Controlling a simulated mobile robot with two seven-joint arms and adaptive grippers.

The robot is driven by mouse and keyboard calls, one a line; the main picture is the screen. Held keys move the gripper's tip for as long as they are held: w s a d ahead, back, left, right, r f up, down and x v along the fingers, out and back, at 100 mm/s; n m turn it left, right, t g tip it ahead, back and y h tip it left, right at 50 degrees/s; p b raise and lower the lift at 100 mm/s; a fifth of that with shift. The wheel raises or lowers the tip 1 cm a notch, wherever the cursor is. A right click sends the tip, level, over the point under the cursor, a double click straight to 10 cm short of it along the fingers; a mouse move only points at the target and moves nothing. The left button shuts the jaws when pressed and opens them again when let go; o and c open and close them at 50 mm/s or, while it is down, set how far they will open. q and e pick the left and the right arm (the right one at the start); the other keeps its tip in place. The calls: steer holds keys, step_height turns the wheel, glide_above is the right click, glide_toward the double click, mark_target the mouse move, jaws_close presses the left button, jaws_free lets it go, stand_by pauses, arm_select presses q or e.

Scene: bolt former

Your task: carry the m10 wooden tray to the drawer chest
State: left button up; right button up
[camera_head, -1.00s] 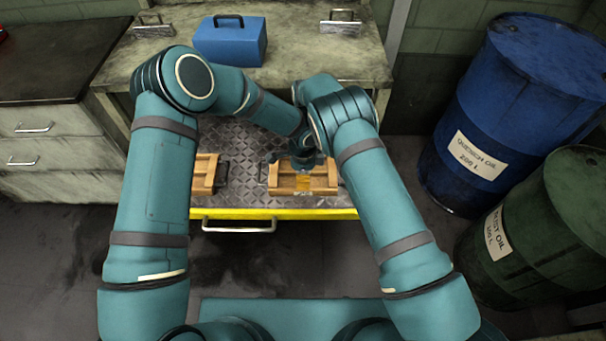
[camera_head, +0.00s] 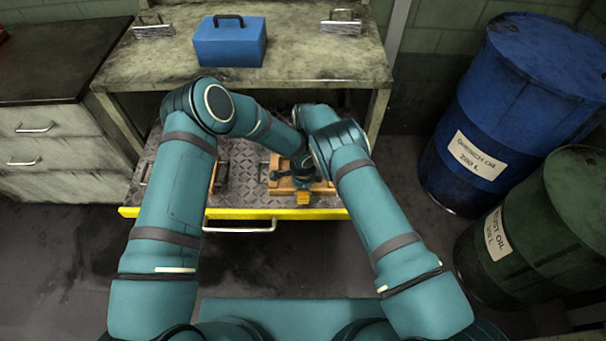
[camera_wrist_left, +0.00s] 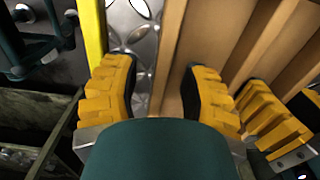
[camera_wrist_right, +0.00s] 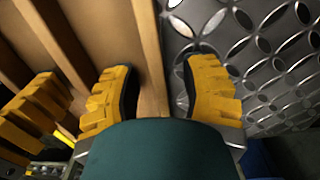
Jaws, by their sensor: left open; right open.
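A wooden tray (camera_head: 284,188) with inner dividers sits in the open drawer, partly hidden by my arms; its size marking is not readable. My left gripper (camera_head: 303,196) is at the tray's front side. In the left wrist view its open fingers (camera_wrist_left: 160,95) straddle a wooden wall (camera_wrist_left: 172,60), with a gap beside it. In the right wrist view my right gripper's open fingers (camera_wrist_right: 155,95) straddle another wooden wall (camera_wrist_right: 150,55). The right gripper is mostly hidden in the head view. Each wrist view also shows the other gripper's yellow fingers close by.
The drawer's diamond-plate floor (camera_head: 238,165) has a yellow front edge (camera_head: 240,213) and handle. A second wooden tray (camera_head: 218,178) is mostly behind my left arm. A blue toolbox (camera_head: 230,45) stands on the bench. Grey drawers (camera_head: 40,150) stand left, a blue drum (camera_head: 510,110) and green drum (camera_head: 545,225) right.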

arm_select(q)
jaws_close()
arm_select(e)
jaws_close()
arm_select(q)
steer(key=shift+r, duration=0.15)
arm_select(e)
steer(key=shift+r, duration=0.1)
